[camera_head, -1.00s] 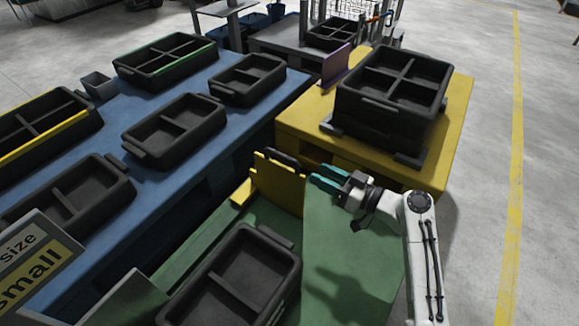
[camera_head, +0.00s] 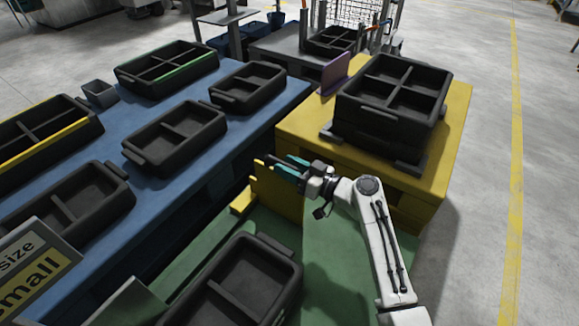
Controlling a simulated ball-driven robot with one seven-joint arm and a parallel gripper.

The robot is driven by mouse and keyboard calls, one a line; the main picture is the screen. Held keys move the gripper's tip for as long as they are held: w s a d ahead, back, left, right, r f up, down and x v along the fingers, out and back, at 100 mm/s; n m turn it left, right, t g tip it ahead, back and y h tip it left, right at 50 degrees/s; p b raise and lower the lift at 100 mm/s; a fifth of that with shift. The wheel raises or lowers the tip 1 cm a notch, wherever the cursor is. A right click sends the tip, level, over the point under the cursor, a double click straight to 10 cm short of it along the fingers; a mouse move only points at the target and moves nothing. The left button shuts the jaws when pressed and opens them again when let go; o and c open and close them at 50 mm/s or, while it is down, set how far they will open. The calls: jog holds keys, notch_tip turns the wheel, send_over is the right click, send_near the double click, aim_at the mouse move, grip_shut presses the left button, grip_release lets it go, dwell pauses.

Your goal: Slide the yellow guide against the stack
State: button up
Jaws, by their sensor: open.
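The yellow guide (camera_head: 277,198) stands upright at the far edge of the green table (camera_head: 345,245). My gripper (camera_head: 278,163) is open, with its teal fingers at the guide's top edge, where they hide the guide's dark handle. Whether the fingers touch the guide or handle, I cannot tell. A stack of black divided trays (camera_head: 390,100) sits on the yellow pallet (camera_head: 300,130), behind and to the right of the guide. A black two-part tray (camera_head: 240,285) lies on the green table, nearer to me and apart from the guide.
A purple upright plate (camera_head: 335,72) stands beside the stack on the yellow pallet. The blue table (camera_head: 215,160) on the left holds several black trays. A "size small" sign (camera_head: 40,262) stands at the lower left. The green table's right part is clear except for my arm.

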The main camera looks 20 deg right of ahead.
grip_shut()
dwell(0.5)
jog(key=s+a, duration=0.6)
jog(key=a, duration=0.3)
jog(key=s+a+p, duration=0.1)
jog(key=s+a, duration=0.5)
jog(key=a, duration=0.3)
jog(key=shift+p, duration=0.3)
jog(key=shift+s+a, duration=0.1)
jog(key=shift+s, duration=0.05)
grip_release()
jog(key=shift+a, duration=0.1)
